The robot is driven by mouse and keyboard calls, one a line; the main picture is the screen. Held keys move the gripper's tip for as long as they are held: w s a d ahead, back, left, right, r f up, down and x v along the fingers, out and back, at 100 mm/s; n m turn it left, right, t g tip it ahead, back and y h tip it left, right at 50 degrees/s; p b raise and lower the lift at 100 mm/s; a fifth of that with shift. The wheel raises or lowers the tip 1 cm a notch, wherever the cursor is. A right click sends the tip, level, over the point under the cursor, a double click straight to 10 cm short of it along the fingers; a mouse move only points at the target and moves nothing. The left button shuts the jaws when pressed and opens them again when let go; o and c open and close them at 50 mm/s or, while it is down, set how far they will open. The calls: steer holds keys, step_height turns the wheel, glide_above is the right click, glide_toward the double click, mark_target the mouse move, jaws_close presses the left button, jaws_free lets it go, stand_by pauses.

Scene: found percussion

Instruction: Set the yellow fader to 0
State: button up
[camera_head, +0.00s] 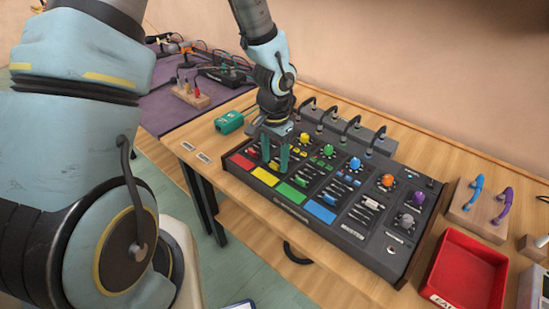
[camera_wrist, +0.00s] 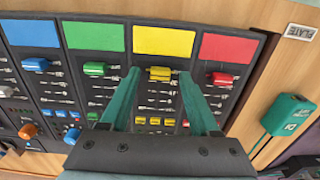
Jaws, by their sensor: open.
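The mixer panel (camera_head: 345,231) has coloured columns, each with a pad, a fader and a knob. The yellow fader cap (camera_wrist: 159,73) sits close to the yellow pad (camera_wrist: 164,41), at the pad end of its slot; tick marks run from there toward the yellow buttons (camera_wrist: 155,121). My gripper (camera_wrist: 159,77) is open, with one green finger on each side of the yellow cap and a gap on both sides. In the head view my gripper (camera_head: 275,152) points down over the yellow column, and its fingers largely hide the cap.
The red fader (camera_wrist: 221,78) and green fader (camera_wrist: 95,69) flank the fingers. Black cables (camera_head: 330,118) arch behind the panel. A teal box (camera_head: 229,122) lies to its left. A red tray (camera_head: 467,271) and a wooden block with hooked handles (camera_head: 478,219) stand to the right.

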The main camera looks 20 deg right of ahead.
steer(key=shift+f, duration=0.3)
jaws_close()
stand_by(0.4)
stand_by(0.9)
